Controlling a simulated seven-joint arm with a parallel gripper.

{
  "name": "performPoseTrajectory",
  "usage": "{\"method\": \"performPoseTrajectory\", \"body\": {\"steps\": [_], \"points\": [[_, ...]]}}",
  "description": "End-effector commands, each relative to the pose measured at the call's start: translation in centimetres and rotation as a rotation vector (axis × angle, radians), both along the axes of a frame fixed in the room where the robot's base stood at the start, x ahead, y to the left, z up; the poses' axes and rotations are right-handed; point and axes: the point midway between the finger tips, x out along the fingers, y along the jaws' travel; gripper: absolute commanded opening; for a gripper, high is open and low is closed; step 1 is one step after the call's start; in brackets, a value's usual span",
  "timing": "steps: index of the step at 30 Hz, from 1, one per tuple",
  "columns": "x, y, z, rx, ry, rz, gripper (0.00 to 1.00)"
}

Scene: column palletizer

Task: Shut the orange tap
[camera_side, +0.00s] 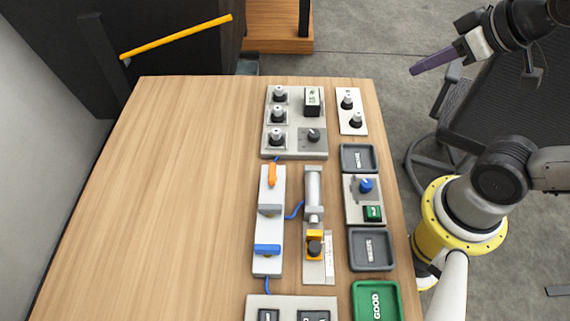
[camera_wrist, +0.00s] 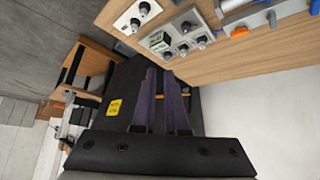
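The orange tap (camera_side: 272,175) is on the upper part of a pale upright-running panel (camera_side: 268,229) on the table. Its handle lies lengthwise along the panel. A blue tap (camera_side: 267,250) lower on the same panel has its handle across it. In the wrist view the orange tap (camera_wrist: 239,32) shows small near the upper right edge. My gripper (camera_side: 413,71) has purple fingers and is high beyond the table's right edge, far from the tap. In the wrist view the fingers (camera_wrist: 160,72) stand apart with nothing held between them.
A knob panel (camera_side: 291,145), a small knob plate (camera_side: 349,123), grey trays (camera_side: 370,264), a green tray (camera_side: 358,289) and a cylinder unit (camera_side: 313,190) crowd the table's right side. The wooden table's left half (camera_side: 180,190) is clear. A dark chair (camera_side: 500,125) stands beyond the right edge.

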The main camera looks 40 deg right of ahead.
Motion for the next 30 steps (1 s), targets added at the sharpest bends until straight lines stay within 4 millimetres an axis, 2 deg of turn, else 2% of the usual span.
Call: {"method": "performPoseTrajectory", "body": {"steps": [4,9,14,18,23,27,30], "points": [[3.6,-1.2,1.1,-0.097,-0.146,0.027,0.0],[7.4,-1.2,1.0,-0.198,-0.268,0.12,0.0],[10.2,0.4,-0.5,-0.247,-0.341,0.265,0.0],[11.5,3.0,-3.3,-0.234,-0.369,0.429,0.0],[10.8,6.9,-7.9,-0.142,-0.354,0.634,0.0],[8.3,10.0,-12.2,-0.006,-0.291,0.781,0.0],[6.1,11.0,-15.2,0.073,-0.215,0.832,0.0]]}}
